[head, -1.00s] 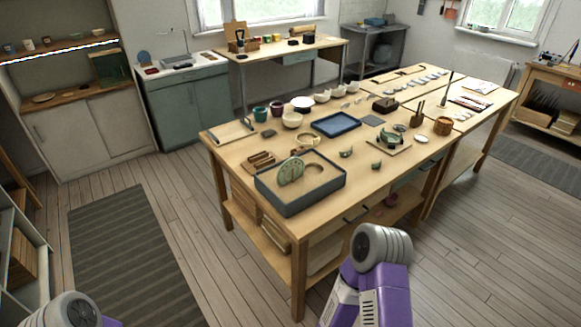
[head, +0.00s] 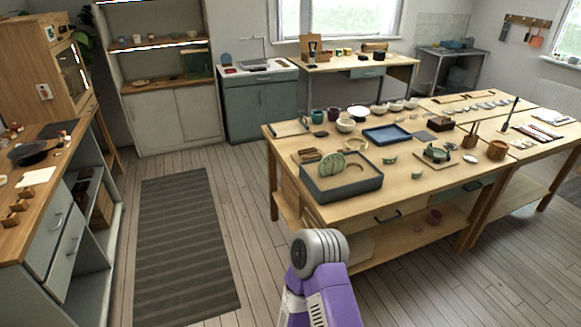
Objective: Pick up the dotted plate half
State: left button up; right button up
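A pale green plate piece (head: 330,165) stands upright in a grey tray of sand (head: 345,198) at the near left corner of the large wooden table (head: 405,205). It has a rounded edge and some small marks; at this size I cannot be sure that they are dots. A curved lighter shape lies on the sand beside it. Small green pieces lie on the table to the right of the tray. Neither of my grippers is in view; only a purple and grey part of one arm shows at the bottom middle.
A blue tray (head: 387,135), bowls and cups stand farther back on the table. A workbench with drawers (head: 52,235) runs along the left. A striped grey rug (head: 183,240) lies on the open floor between bench and table. A cabinet (head: 260,105) stands at the back.

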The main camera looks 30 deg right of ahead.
aim_at(336, 157)
jog(key=u, duration=0.15)
jog(key=i, duration=1.2)
jog(key=z, duration=1.15)
jog(key=i, duration=1.1)
jog(key=z, duration=1.1)
